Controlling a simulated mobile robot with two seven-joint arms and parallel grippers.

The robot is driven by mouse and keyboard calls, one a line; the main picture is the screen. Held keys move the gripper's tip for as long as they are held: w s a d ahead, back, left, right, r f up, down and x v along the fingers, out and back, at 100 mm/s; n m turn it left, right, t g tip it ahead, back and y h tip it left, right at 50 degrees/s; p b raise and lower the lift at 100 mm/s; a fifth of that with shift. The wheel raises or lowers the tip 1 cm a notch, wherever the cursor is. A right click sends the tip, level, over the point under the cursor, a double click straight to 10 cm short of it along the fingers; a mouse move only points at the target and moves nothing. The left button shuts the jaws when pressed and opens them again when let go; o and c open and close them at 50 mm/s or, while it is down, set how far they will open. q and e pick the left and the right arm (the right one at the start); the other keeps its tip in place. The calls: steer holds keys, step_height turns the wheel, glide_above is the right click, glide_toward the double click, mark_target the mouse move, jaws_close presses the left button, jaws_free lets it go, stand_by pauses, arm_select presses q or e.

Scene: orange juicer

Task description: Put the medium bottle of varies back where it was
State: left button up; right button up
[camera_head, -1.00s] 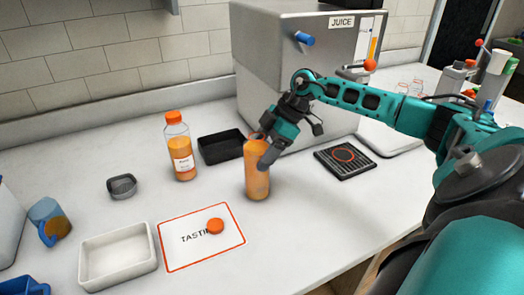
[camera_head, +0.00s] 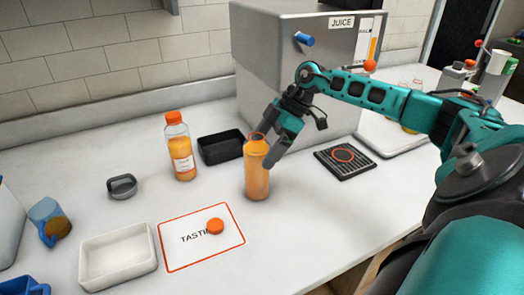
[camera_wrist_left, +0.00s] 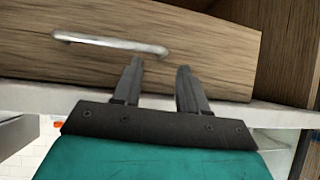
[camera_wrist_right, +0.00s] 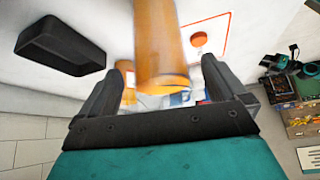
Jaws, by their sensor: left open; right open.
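An uncapped bottle of orange juice (camera_head: 257,175) stands upright on the counter, right of the tasting card; the right wrist view shows its orange side (camera_wrist_right: 160,45). My right gripper (camera_head: 268,150) is open at the bottle's upper right side. In the right wrist view its fingers (camera_wrist_right: 160,85) lie either side of the bottle, without a clear grip. A second, labelled bottle with an orange cap (camera_head: 179,147) stands farther left. I cannot tell from labels which is the medium one. My left gripper (camera_wrist_left: 155,85) is open and empty before a wooden drawer front.
An orange cap (camera_head: 215,226) lies on the tasting card (camera_head: 180,254). A black tray (camera_head: 220,147) is behind the bottles. A white tray (camera_head: 118,256), mug (camera_head: 49,222) and grey item (camera_head: 122,187) are left. A black drip mat (camera_head: 345,160) and steel juicer (camera_head: 270,60) are right and behind.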

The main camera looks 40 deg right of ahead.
steer(key=v, duration=1)
steer(key=shift+r, duration=0.15)
steer(key=shift+s, duration=0.15)
